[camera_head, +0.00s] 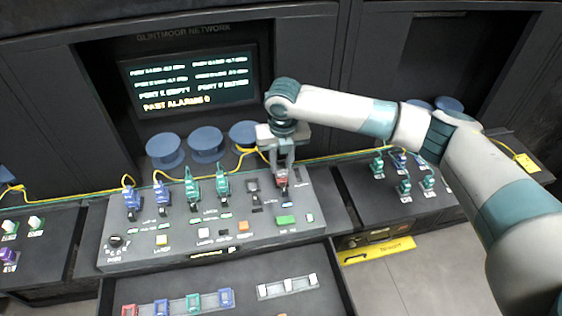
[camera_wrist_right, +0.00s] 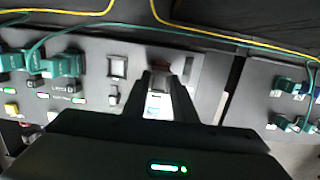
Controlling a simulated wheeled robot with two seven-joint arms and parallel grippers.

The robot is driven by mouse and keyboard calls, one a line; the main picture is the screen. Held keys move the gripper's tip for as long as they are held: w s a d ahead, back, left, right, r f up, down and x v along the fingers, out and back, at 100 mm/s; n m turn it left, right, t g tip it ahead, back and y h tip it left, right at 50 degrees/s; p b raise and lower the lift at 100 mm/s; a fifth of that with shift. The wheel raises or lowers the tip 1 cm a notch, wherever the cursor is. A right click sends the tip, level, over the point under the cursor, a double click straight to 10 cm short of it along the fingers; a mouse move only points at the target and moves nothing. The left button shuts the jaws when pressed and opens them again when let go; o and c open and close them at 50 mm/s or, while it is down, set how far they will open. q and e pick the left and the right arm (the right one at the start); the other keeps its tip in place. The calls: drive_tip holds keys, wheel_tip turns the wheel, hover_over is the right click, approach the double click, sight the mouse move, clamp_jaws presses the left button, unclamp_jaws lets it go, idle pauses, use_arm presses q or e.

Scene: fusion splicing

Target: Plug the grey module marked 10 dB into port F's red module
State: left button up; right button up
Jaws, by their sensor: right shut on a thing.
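My right gripper (camera_head: 283,170) is over the right end of the sloped console, at port F, with its fingers pointing down. In the right wrist view its fingers (camera_wrist_right: 157,95) are shut on a pale grey module (camera_wrist_right: 156,106) whose label is too small to read. The red module (camera_head: 281,179) is at port F, right at the fingertips; a dark red part also shows just beyond the fingers in the wrist view. The fingers hide the joint between the two modules, so I cannot tell how far they are engaged. My left gripper is not in view.
Blue and green modules with yellow leads (camera_head: 193,186) fill the console's left ports. An open drawer (camera_head: 250,268) below holds coloured modules (camera_head: 193,302) and a pale rack (camera_head: 287,287). A status screen (camera_head: 190,80) is behind. More green modules (camera_head: 404,187) stand at the right.

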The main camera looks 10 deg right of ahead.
drive_tip(key=shift+f, duration=0.1)
drive_tip(key=o, duration=1)
drive_tip(key=shift+c, duration=0.2)
drive_tip(key=shift+r+b, duration=0.4)
drive_tip(key=shift+r, duration=0.35)
wheel_tip(320, 180, up, 16)
drive_tip(key=s+b, duration=0.2)
drive_tip(key=b, duration=0.3)
drive_tip(key=shift+f, duration=0.1)
